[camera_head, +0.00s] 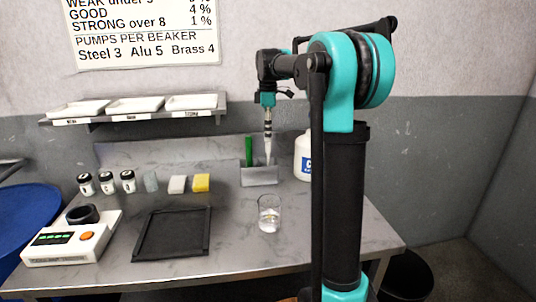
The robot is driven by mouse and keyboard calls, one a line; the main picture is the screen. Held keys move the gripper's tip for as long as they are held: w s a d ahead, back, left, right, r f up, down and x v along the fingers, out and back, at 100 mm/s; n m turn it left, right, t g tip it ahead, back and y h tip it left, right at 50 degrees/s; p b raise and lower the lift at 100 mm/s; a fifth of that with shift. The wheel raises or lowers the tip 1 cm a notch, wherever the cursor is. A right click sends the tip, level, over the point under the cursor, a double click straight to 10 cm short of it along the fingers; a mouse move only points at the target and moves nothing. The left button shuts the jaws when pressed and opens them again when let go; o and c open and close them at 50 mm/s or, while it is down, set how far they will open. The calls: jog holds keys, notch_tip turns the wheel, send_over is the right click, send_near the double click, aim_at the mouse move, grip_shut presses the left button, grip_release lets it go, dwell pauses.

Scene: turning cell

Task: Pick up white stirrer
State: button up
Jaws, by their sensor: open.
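A pale, narrow upright shape (268,147), apparently the white stirrer, stands at the right side of a small grey holder (260,176) at the back of the bench. A green stick (249,151) stands in the left side of the same holder. My gripper (267,118) points straight down over the holder, right at the top of the pale shape. It is open. The fingers are small and seen nearly edge on, so I cannot tell whether they touch the stirrer or only surround it. The stirrer's lower end is hidden in the holder.
A beaker (269,214) with some clear liquid stands in front of the holder. A white bottle (302,158) is close right, partly behind my arm. A yellow block (201,183), several jars, a black tray (173,255) and a white device (68,243) lie left. A shelf (60,122) hangs above.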

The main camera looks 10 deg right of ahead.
aim_at(268, 153)
jog(key=shift+w+f, duration=0.15)
jog(key=shift+f, duration=1.4)
jog(key=shift+w+f, duration=0.1)
jog(key=shift+f, duration=1.45)
grip_shut()
jog(key=shift+r, duration=0.1)
